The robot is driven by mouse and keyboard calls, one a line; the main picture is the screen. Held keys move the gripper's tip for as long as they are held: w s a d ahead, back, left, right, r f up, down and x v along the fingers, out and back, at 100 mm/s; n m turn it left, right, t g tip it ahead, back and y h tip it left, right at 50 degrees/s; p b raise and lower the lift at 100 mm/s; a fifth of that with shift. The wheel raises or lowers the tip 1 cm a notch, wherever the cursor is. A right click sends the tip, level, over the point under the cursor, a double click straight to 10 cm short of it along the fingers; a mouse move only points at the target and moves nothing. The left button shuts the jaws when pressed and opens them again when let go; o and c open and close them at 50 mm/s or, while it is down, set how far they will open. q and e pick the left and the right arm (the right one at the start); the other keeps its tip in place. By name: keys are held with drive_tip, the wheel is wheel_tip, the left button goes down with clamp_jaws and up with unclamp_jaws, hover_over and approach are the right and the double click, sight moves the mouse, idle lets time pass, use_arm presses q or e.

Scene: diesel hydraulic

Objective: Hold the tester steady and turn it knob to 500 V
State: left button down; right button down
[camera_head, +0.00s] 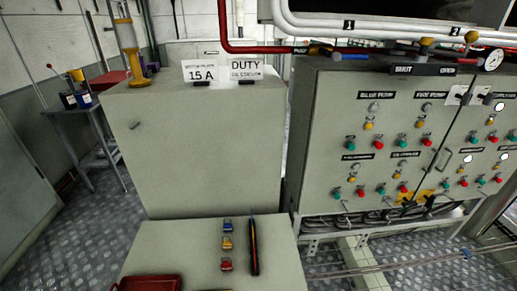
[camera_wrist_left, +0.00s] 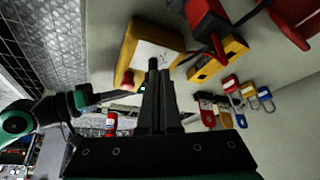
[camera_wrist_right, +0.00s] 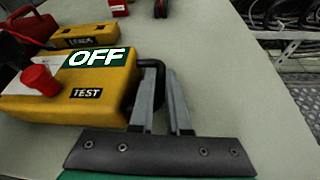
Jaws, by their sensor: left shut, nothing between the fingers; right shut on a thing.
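The tester is a yellow box (camera_wrist_right: 75,100) with a green OFF display, a TEST label and a red knob (camera_wrist_right: 38,78) on its face. My right gripper (camera_wrist_right: 160,78) is at its right side, shut on the tester's black handle (camera_wrist_right: 149,64). In the left wrist view a yellow box with a pale face (camera_wrist_left: 150,48), apparently the tester, lies beyond my left gripper (camera_wrist_left: 153,66). That gripper is shut and empty, its fingers together and overlapping the box in the picture. Whether it touches the box cannot be told. Neither gripper shows in the head view.
A second yellow box (camera_wrist_right: 88,36) and a red case (camera_wrist_right: 30,25) lie beyond the tester. Coloured padlocks (camera_wrist_left: 232,88) lie on the pale tabletop (camera_head: 190,240). Control cabinets (camera_head: 330,120) stand behind to the right. The tabletop right of the tester is clear.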

use_arm(q)
wheel_tip(320, 180, up, 6)
drive_tip(key=shift+a+f, duration=0.1)
idle(0.4)
drive_tip(key=shift+s+d+f, duration=0.2)
drive_tip(key=shift+s+f, duration=0.1)
drive_tip(key=shift+f, duration=0.7)
drive_tip(key=shift+s+d+f, duration=0.15)
drive_tip(key=shift+s+f, duration=0.15)
drive_tip(key=shift+f, duration=0.7)
drive_tip(key=shift+s+d+f, duration=0.2)
drive_tip(key=shift+s+f, duration=0.1)
drive_tip(key=shift+f, duration=0.7)
drive_tip(key=shift+w+d, duration=0.25)
drive_tip(key=shift+w, duration=0.1)
